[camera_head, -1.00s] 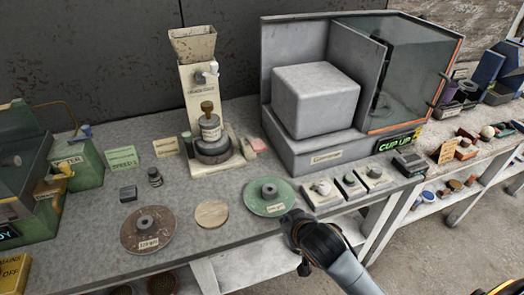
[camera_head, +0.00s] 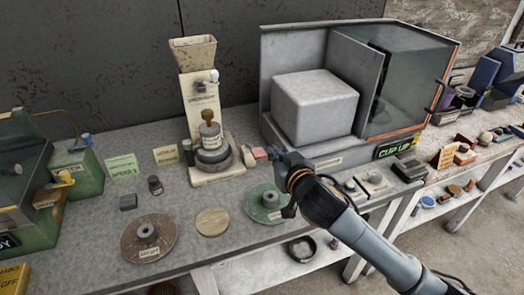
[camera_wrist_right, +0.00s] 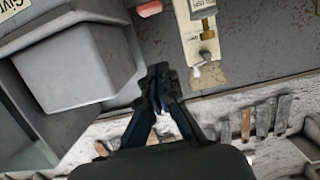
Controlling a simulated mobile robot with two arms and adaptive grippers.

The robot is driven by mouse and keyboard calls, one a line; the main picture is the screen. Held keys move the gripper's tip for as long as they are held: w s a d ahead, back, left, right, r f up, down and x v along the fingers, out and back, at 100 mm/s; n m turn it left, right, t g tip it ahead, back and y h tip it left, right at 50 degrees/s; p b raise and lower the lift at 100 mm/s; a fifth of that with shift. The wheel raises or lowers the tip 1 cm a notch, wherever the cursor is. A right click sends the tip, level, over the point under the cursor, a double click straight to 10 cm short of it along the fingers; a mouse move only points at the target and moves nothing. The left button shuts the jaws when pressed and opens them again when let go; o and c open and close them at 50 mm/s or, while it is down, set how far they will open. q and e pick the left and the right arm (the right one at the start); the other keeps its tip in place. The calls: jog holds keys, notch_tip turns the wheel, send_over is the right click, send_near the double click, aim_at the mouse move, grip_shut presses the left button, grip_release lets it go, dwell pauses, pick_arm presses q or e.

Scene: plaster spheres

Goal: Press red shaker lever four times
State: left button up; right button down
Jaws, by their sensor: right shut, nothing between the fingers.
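A small pinkish-red piece (camera_head: 260,153) sits at the right foot of the cream hopper machine (camera_head: 199,100). It also shows at the top edge of the wrist view (camera_wrist_right: 150,8). It is the only red part near that machine; I cannot tell whether it is the shaker lever. My right gripper (camera_head: 272,153) is shut and empty, just right of the red piece in the head view. In the wrist view its fingertips (camera_wrist_right: 160,72) meet, with bare grey bench between them and the red piece. My left gripper is not in view.
A big grey cabinet (camera_head: 300,155) stands close behind and right of my right gripper. A green disc (camera_head: 256,212) lies partly behind my arm. A brown disc (camera_head: 136,252) and a tan disc (camera_head: 212,222) lie left. A green machine (camera_head: 84,180) stands at far left.

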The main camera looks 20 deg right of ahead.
jog(key=p, duration=0.2)
send_over(253, 150)
jog(key=s+d, duration=0.2)
jog(key=s, duration=0.2)
notch_tip(253, 150, down, 2)
jog(key=shift+w+a+f, duration=0.1)
jog(key=shift+w+f, duration=0.05)
jog(key=shift+f, duration=1)
jog(key=shift+w+a+f, duration=0.1)
jog(key=shift+f, duration=1)
jog(key=shift+t, duration=0.6)
jog(key=f+b, duration=0.2)
jog(key=s+f+b, duration=0.1)
jog(key=b, duration=0.2)
jog(key=s+f+b, duration=0.1)
jog(key=f+b, duration=0.1)
jog(key=shift+f, duration=0.35)
jog(key=shift+s, duration=0.1)
